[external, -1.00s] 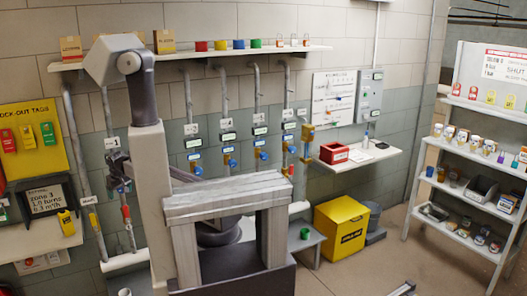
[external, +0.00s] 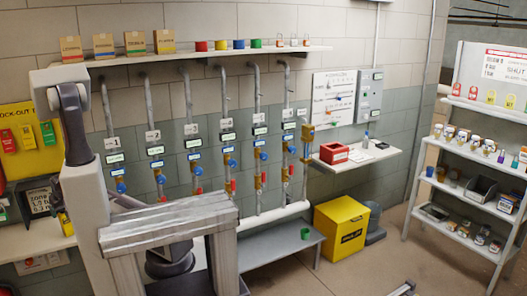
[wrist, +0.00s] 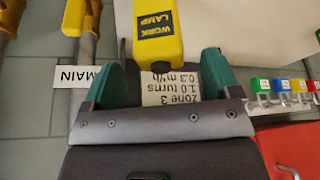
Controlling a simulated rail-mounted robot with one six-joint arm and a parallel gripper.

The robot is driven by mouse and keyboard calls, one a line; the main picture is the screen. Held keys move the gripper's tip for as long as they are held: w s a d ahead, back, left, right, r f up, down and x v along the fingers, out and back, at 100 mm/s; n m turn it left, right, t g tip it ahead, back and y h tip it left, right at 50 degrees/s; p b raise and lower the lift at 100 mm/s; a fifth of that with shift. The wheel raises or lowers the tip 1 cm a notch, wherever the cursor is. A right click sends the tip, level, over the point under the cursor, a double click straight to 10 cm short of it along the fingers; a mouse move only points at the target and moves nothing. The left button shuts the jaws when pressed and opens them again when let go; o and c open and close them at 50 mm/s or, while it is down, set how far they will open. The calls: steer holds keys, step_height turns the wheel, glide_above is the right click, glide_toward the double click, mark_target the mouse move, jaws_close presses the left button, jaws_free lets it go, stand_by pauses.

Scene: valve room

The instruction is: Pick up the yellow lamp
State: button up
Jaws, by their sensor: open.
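The yellow work lamp (wrist: 157,35) is at the top of the wrist view, with a black label reading WORK LAMP. In the external view the lamp (external: 66,223) is a small yellow patch on the left wall shelf, partly hidden by my arm. My gripper (wrist: 160,72) is open, with its two green-padded fingers apart. The lamp's near end lines up with the gap between the fingertips. I cannot tell whether it touches them. In the external view the fingers are hidden behind my arm.
A display (wrist: 170,88) reading zone 3 shows between my fingers. A MAIN label (wrist: 78,77) and pipes stand to the left in the wrist view.

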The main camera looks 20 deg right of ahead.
mark_target(64, 217)
steer(key=b+x, duration=0.4)
steer(key=x, duration=0.1)
steer(key=shift+s+d+f+b, duration=0.1)
steer(key=shift+f+b, duration=0.2)
steer(key=shift+b, duration=0.1)
steer(key=shift+r, duration=0.25)
steer(key=c, duration=1.2)
